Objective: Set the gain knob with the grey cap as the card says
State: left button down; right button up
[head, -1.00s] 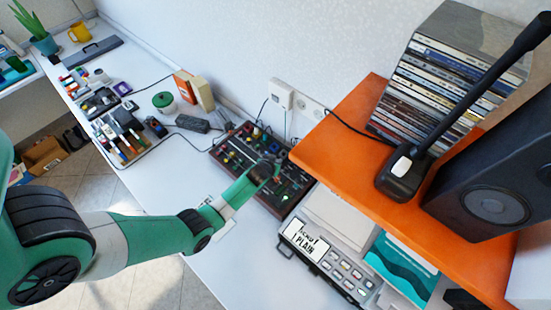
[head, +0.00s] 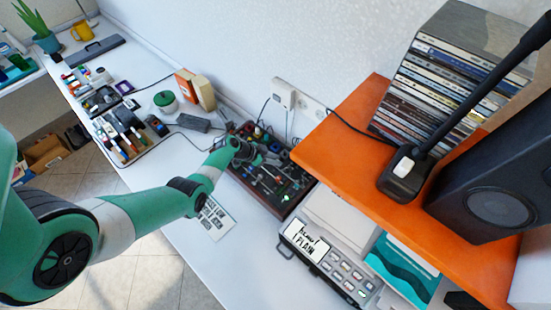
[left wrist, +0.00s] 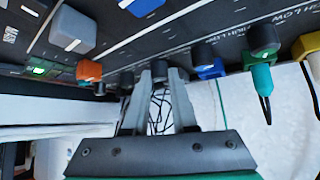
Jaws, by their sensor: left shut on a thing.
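The dark mixer panel (head: 262,184) with many small knobs and coloured plugs lies on the white desk. My left gripper (head: 250,156) reaches over its far left part. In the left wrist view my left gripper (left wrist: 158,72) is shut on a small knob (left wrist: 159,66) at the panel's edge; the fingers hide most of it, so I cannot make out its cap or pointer. A white card (head: 213,218) with dark print lies flat on the desk in front of the panel; its words are too small to read. My right gripper is not in view.
Near the held knob are a black knob (left wrist: 127,80), an orange cap (left wrist: 88,70), a blue cap (left wrist: 210,65) and a green plug (left wrist: 262,75). An orange shelf (head: 345,130) with discs and a speaker overhangs right. A grey device (head: 330,262) stands below.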

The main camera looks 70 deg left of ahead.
pick_arm(q)
jog(key=shift+a+m+h, duration=0.1)
jog(key=shift+m+h, duration=0.3)
jog(key=shift+m, duration=0.2)
jog(key=shift+f+m, duration=0.1)
jog(key=shift+m, duration=0.2)
jog(key=shift+a+f+m+h+b, duration=0.1)
jog(key=shift+m+h+b, duration=0.4)
jog(key=shift+h+b, duration=0.1)
jog(key=shift+g, duration=0.3)
jog(key=shift+r, duration=0.3)
jog(key=c, duration=1)
grip_release()
